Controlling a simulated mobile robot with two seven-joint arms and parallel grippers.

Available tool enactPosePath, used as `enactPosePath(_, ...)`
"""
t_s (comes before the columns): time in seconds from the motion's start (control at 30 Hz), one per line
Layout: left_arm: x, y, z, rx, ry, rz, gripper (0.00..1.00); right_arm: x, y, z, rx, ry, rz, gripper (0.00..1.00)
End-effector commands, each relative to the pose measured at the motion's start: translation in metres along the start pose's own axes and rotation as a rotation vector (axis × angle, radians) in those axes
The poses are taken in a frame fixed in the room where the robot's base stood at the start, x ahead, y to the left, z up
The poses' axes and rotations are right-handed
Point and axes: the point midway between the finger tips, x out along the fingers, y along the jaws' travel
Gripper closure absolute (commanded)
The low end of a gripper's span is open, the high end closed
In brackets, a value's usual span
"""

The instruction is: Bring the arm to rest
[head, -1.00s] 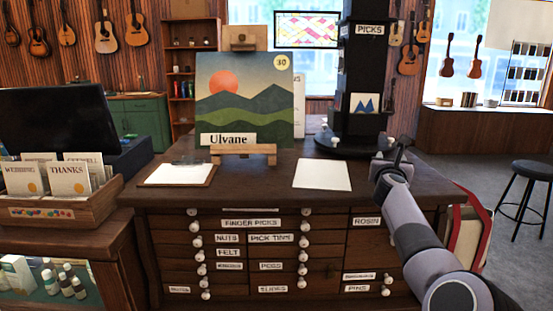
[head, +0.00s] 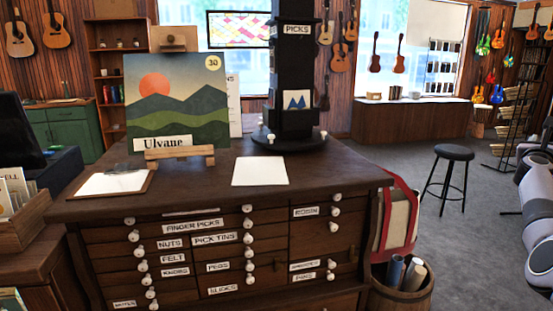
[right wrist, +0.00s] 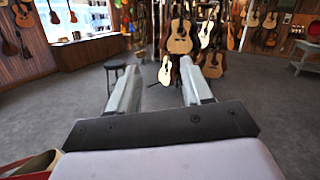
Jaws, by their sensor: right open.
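My right arm (head: 537,215) shows at the right edge of the head view, held out over the floor to the right of the drawer cabinet. Its gripper is outside the head view. In the right wrist view my right gripper (right wrist: 162,92) has its two fingers spread wide apart with nothing between them. It points across the open shop floor toward hanging guitars. My left gripper is in neither view.
The drawer cabinet (head: 330,191) bears a clipboard (head: 115,182), a white sheet (head: 260,171), the Ulvane picture (head: 178,105) on an easel and a black PICKS tower (head: 293,80). Grey floor there is open.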

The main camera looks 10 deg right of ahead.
Motion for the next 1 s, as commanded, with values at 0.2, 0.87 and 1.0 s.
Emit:
enactPosePath(0.2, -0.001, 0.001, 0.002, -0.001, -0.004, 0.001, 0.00, -0.021, 0.018, -0.023, -0.474, -0.132, 0.059, 0.51)
enactPosePath(0.87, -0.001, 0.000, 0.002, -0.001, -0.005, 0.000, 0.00, -0.223, 0.138, -0.176, -2.089, -0.887, 0.384, 0.51)
enactPosePath(1.0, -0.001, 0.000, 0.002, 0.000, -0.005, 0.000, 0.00, -0.296, 0.150, -0.227, -2.339, -1.142, 0.457, 0.51)
